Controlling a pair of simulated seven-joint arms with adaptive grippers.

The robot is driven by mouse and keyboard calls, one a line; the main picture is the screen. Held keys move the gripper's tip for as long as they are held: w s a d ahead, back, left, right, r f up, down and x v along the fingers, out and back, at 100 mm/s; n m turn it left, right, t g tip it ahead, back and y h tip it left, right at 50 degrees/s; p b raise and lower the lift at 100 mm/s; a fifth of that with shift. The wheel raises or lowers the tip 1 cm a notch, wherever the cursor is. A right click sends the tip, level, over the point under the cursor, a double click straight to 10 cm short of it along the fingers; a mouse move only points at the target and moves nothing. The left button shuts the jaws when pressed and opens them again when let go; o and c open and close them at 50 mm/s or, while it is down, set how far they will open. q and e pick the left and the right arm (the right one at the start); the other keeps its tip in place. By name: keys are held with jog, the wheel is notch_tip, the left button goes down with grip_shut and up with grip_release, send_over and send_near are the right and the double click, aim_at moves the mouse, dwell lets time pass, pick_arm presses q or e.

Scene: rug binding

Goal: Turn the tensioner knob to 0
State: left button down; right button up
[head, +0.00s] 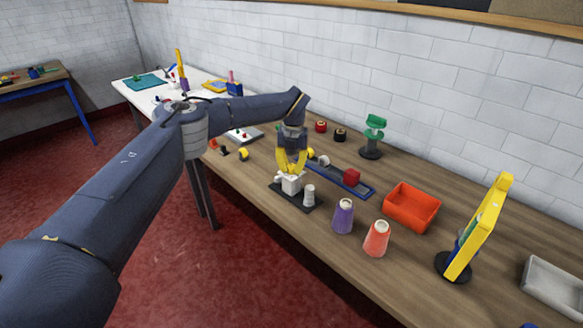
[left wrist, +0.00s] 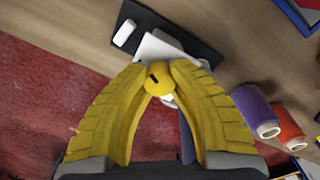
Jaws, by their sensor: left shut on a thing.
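The tensioner is a white block (head: 292,185) on a black base plate (head: 279,196), with a white post (head: 309,195) at its right in the head view. In the left wrist view the white block (left wrist: 158,48) and black plate (left wrist: 205,50) are partly behind the fingers. A round yellow knob (left wrist: 159,82) with a short dark mark sits between the fingertips. My left gripper (head: 291,172) points down over the block, its yellow fingers shut on the knob, also in the left wrist view (left wrist: 158,76). No scale or numbers are readable. My right gripper is out of view.
A purple spool (head: 343,216) and an orange-red spool (head: 377,239) stand just right of the tensioner. A blue tray (head: 357,191) with a red block lies behind. Farther right are an orange bin (head: 412,206) and a yellow upright frame (head: 481,229). The table's front edge is close.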

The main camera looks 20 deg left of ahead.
aim_at(293, 166)
pick_arm(q)
jog(key=n, duration=0.5)
jog(key=shift+d, duration=0.1)
jog(key=shift+n, duration=0.3)
dwell(0.4)
jog(key=c, duration=1)
grip_release()
jog(key=shift+w+d+r, duration=0.1)
jog(key=shift+r, duration=5.85)
